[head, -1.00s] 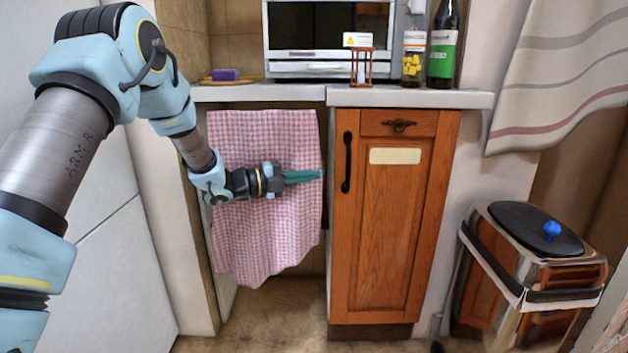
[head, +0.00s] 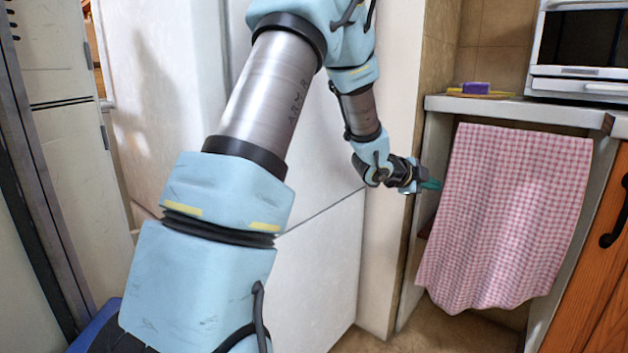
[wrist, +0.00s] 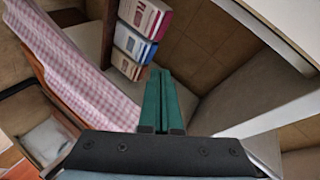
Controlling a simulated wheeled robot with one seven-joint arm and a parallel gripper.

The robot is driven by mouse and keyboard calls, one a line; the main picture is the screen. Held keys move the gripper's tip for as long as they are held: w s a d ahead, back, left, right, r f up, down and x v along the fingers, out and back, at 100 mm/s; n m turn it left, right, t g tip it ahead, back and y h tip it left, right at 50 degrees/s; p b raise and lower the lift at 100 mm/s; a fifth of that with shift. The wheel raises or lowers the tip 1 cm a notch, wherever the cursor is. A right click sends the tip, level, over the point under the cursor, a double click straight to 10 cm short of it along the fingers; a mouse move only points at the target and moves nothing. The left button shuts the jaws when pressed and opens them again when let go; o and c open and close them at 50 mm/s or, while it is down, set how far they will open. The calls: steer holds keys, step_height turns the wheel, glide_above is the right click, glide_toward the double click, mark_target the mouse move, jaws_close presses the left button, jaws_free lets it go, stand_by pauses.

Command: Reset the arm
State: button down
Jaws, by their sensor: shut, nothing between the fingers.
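My gripper (head: 432,184) is shut and empty, its green fingers pressed together. In the head view it is held out to the right, just left of the pink checked cloth (head: 508,215). In the wrist view the closed green fingers (wrist: 163,95) point up the picture. I cannot tell from these views whether the gripper touches anything.
A counter (head: 480,104) holds a purple sponge (head: 476,88) and an oven (head: 580,50). A wooden cabinet (head: 598,260) stands at right. White panels (head: 330,270) stand behind my arm. Several boxes or books (wrist: 138,40) show in the wrist view, near the fingertips.

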steer(key=s+a+f+n+t+y, duration=0.15)
steer(key=a+n+y, duration=0.35)
steer(key=a, duration=0.7)
steer(key=s+a+f+n+g+y, duration=0.15)
steer(key=a+n+y, duration=0.25)
steer(key=a+n, duration=0.65)
steer(key=s+a+f+n+g+y, duration=0.1)
steer(key=s+a+f+n+g, duration=0.2)
steer(key=s+a, duration=0.55)
steer(key=s+a+n+g+y, duration=0.2)
steer(key=s+a+n, duration=0.45)
steer(key=s, duration=0.35)
step_height(320, 180, up, 30)
steer(key=m+p, duration=0.1)
steer(key=p, duration=2.8)
steer(key=shift+f+p, duration=0.15)
steer(key=shift+p, duration=0.25)
steer(key=shift+w, duration=0.1)
